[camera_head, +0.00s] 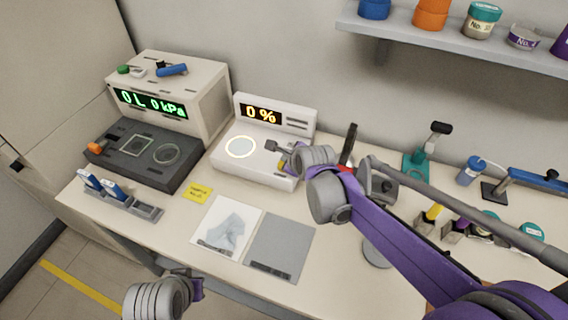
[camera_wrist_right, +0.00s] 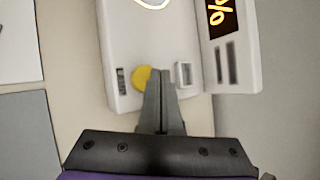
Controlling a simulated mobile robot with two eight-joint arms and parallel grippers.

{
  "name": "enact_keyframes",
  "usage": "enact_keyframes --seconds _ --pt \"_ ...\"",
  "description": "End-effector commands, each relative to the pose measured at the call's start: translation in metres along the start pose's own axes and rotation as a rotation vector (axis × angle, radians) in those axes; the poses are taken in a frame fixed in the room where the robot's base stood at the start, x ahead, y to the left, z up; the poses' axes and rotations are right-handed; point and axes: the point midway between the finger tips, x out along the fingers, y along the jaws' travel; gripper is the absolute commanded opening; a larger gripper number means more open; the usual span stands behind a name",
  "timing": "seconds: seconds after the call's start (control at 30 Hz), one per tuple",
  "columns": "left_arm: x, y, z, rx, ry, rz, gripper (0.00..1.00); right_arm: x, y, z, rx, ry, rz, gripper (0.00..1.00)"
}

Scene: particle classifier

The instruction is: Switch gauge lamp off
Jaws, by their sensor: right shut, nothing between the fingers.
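The white gauge (camera_head: 228,165) stands on the bench with an orange "0 %" display (camera_head: 262,115) and a lit round plate (camera_head: 241,147). In the right wrist view its front (camera_wrist_right: 135,35) shows a round yellow button (camera_wrist_right: 141,77) and a small white switch (camera_wrist_right: 184,74). My right gripper (camera_head: 277,147) is shut and empty at the gauge's right part. In the wrist view its fingertips (camera_wrist_right: 162,73) lie between the button and the switch; I cannot tell whether they touch. My left gripper (camera_head: 198,287) is low at the bottom left, its fingers unclear.
A white sheet (camera_head: 245,212), a grey pad (camera_head: 290,240) and a yellow note (camera_head: 197,192) lie in front. A shelf (camera_head: 400,30) holds jars above.

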Motion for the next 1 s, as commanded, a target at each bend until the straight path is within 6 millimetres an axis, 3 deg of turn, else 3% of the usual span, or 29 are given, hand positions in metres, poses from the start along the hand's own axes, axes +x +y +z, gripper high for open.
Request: enact_keyframes --seconds 1.0 --pt "0.0073 0.0000 0.0049 0.000 -0.003 0.000 0.00 0.0089 0.0064 -0.0064 0.000 0.000 0.000 0.00"
